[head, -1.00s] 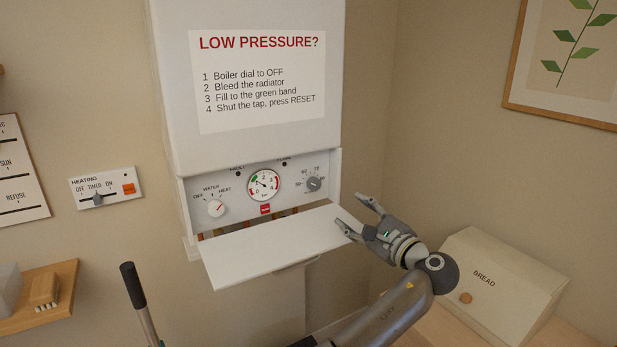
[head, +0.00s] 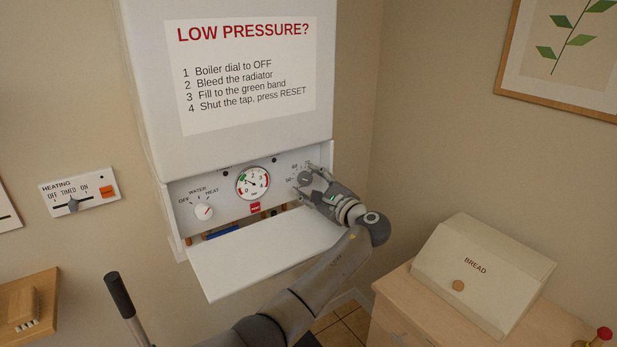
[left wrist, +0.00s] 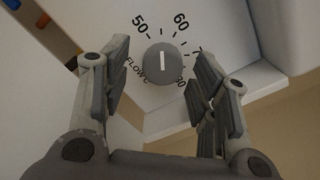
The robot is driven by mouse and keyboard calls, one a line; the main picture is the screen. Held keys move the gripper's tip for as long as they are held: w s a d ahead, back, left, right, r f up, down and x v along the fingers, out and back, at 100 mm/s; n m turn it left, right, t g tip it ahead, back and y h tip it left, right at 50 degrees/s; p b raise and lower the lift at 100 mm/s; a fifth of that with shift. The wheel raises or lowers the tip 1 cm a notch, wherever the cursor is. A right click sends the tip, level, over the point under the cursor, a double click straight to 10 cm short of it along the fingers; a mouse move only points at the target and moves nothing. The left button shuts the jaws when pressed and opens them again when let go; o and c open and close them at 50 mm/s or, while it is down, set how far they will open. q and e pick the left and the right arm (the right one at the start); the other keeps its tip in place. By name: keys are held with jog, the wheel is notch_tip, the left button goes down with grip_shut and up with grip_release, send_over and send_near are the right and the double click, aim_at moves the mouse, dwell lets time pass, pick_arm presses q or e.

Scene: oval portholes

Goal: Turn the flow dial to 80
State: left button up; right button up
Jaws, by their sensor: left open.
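The flow dial (head: 304,178) is a grey round knob at the right end of the boiler's control panel (head: 236,205). In the left wrist view the dial (left wrist: 163,63) carries a short white line standing upright in the picture, between the 50 and 60 figures. The 80 figure shows partly at its lower right; the 70 is hidden behind a finger. My left gripper (head: 311,181) is open, with its fingers on either side of the dial. In the wrist view the gripper (left wrist: 159,72) shows gaps between both fingers and the knob. My right gripper is not in view.
A gauge (head: 253,184), a red button (head: 254,208) and the boiler dial (head: 204,211) sit left of the flow dial. A bread bin (head: 480,275) stands on a cabinet at right.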

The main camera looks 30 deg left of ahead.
pick_arm(q)
jog(key=shift+w+a+r, duration=0.15)
jog(key=shift+w+a, duration=0.05)
jog(key=shift+a, duration=0.15)
jog(key=shift+d, duration=0.1)
